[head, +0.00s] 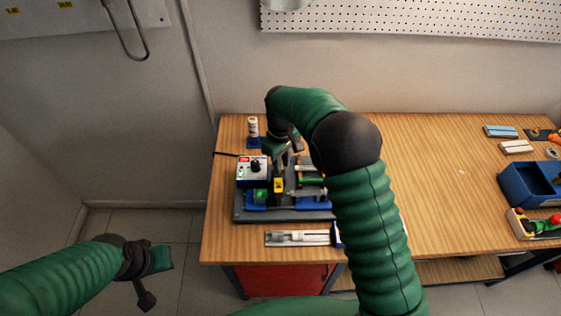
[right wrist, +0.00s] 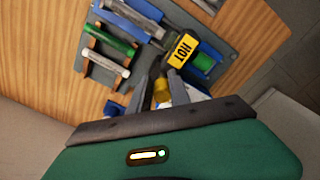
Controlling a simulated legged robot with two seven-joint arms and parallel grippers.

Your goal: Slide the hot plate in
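A yellow label reading HOT (right wrist: 181,50) sits in the fixture; it shows in the head view too (head: 278,184). I take it to mark the hot plate, whose outline I cannot make out. My right gripper (head: 291,146) is over the back of the fixture. In the right wrist view its two fingers (right wrist: 163,82) stand on either side of a small yellow cylinder (right wrist: 162,91), close to it; whether they touch it is unclear. My left gripper (head: 152,278) hangs empty, fingers apart, left of the table.
The dark fixture base (head: 245,214) carries a control box (head: 252,171) and several bars on racks. A clear-topped tray (head: 290,239) lies in front of it, a white bottle (head: 253,127) behind. A blue bin (head: 530,185) stands far right. The table's middle right is clear.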

